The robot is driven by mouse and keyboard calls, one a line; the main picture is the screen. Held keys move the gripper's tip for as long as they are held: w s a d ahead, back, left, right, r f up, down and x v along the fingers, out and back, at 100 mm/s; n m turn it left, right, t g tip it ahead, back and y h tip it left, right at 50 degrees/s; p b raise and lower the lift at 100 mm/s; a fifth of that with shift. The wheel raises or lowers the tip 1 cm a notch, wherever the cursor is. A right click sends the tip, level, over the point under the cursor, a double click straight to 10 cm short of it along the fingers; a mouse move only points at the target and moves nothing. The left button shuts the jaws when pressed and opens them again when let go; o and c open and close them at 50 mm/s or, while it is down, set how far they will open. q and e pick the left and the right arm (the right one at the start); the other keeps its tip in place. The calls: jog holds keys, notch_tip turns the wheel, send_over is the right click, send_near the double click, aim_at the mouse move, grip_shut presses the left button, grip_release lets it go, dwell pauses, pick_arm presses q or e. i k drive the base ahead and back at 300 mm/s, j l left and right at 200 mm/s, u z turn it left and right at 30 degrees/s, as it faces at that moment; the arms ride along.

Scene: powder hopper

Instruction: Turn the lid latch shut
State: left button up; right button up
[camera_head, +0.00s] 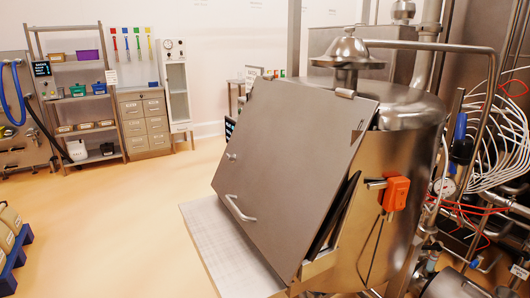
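The hopper's lid (290,165) is a large, flat grey metal panel that slopes down toward the front left. A bent bar handle (240,210) sits near its lower edge. A small metal knob-like fitting (231,156) sits near its left edge; I cannot tell for sure whether it is the latch or which way it is turned. A dark strip (336,222) shows along the lid's lower right edge, above the hopper's rim; I cannot tell whether the lid sits fully down. Neither of my grippers is in view.
A pale platform (215,245) lies below the lid. An orange box (396,193) juts from the hopper's steel body (405,130) at the right, near pipes and coiled hoses (505,135). Shelves (85,95) stand far back left. The floor (110,220) at left is mostly clear.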

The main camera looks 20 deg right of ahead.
aim_at(233, 158)
jog(key=i+j, duration=0.65)
jog(key=j, duration=0.15)
jog(key=i+j+z, duration=0.35)
jog(key=j+z, duration=0.15)
